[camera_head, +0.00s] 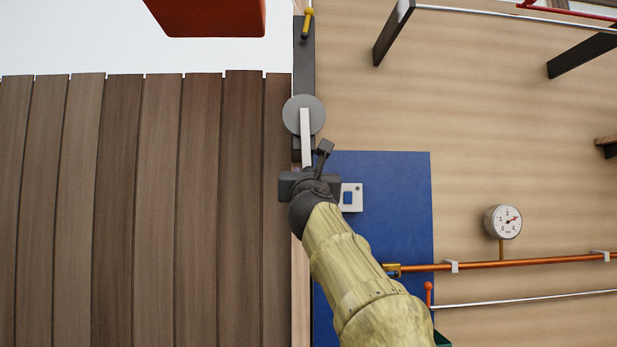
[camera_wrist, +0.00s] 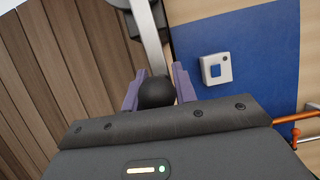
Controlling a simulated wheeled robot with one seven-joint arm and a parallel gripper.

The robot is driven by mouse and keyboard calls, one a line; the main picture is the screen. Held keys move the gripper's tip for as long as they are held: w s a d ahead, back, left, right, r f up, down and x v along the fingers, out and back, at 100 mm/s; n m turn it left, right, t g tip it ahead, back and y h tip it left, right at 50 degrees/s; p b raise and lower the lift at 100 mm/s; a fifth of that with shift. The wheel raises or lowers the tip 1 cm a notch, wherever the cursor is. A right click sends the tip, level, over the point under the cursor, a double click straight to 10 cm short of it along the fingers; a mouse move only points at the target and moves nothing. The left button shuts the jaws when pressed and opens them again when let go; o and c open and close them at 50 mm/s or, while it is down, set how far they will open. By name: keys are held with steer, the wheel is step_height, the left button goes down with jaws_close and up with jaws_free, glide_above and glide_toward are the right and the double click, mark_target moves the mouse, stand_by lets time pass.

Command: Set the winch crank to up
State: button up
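The winch crank has a grey disc hub (camera_head: 304,114) on a dark vertical post, with a pale flat arm (camera_head: 306,140) that points down in the head view. In the wrist view the pale crank arm (camera_wrist: 148,40) runs to a round black knob (camera_wrist: 157,92). My gripper (camera_wrist: 159,80) has its two purple fingers on either side of this knob, with no clear gap showing, so it looks shut on it. In the head view my gripper (camera_head: 311,181) is at the crank's lower end and hides the knob.
A blue panel (camera_head: 395,205) with a white switch plate (camera_head: 352,197) lies just right of my gripper. Further right are a copper pipe (camera_head: 520,263) and a round gauge (camera_head: 503,221). A plank wall (camera_head: 150,200) fills the left. A yellow-handled part (camera_head: 307,22) sits above the crank.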

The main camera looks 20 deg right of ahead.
steer(key=shift+o, duration=0.6)
steer(key=shift+a+r, duration=0.25)
steer(key=shift+a, duration=0.05)
steer(key=shift+s+d+f, duration=0.1)
steer(key=shift+s+f+b, duration=0.3)
steer(key=shift+f+b, duration=0.05)
steer(key=shift+b, duration=0.05)
steer(key=b+v, duration=0.6)
steer(key=v, duration=1)
steer(key=shift+s, duration=0.3)
steer(key=shift+w, duration=0.1)
